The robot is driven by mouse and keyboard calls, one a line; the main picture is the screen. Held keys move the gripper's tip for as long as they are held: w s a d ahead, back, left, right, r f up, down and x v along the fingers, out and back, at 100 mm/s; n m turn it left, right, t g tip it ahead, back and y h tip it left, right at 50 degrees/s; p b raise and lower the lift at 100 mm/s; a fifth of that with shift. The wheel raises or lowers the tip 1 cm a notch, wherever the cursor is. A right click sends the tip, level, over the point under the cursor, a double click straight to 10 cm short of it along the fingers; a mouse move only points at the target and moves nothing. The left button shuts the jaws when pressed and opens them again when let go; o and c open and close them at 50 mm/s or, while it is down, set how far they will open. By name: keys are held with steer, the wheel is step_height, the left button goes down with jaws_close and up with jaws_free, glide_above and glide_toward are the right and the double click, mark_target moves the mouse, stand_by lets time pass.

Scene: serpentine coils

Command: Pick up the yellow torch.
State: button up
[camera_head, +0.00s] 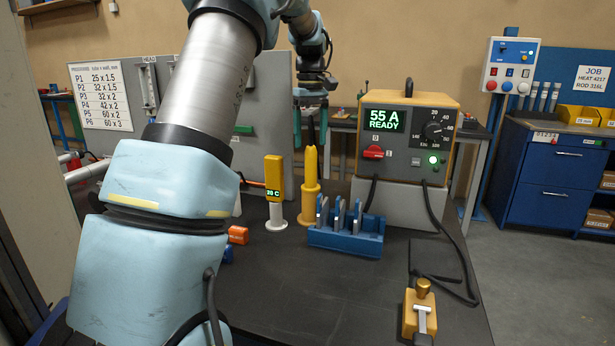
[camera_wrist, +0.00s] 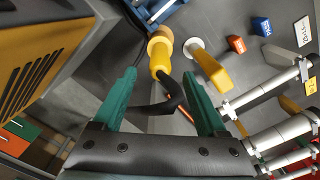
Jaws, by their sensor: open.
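My gripper (camera_head: 311,118) is above the torch, fingers pointing down. In the wrist view the green fingers of my gripper (camera_wrist: 159,76) are spread apart, one on either side of the torch, with gaps and nothing held. The torch's lower end is set in a yellow stand, and where they join is hard to tell.
A yellow temperature gauge (camera_head: 274,178) on a white stand is close to the torch's left. A blue rack (camera_head: 346,242) with grey plates is in front, right. The welding power unit (camera_head: 408,140) stands behind, right. A yellow clamp (camera_head: 420,315) lies front right. The bench's front middle is clear.

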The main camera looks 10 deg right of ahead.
mark_target(311, 166)
step_height(311, 166, down, 8)
steer(key=shift+f+p, duration=0.2)
steer(key=shift+p, duration=1.05)
steer(key=shift+c, duration=0.4)
jaws_close()
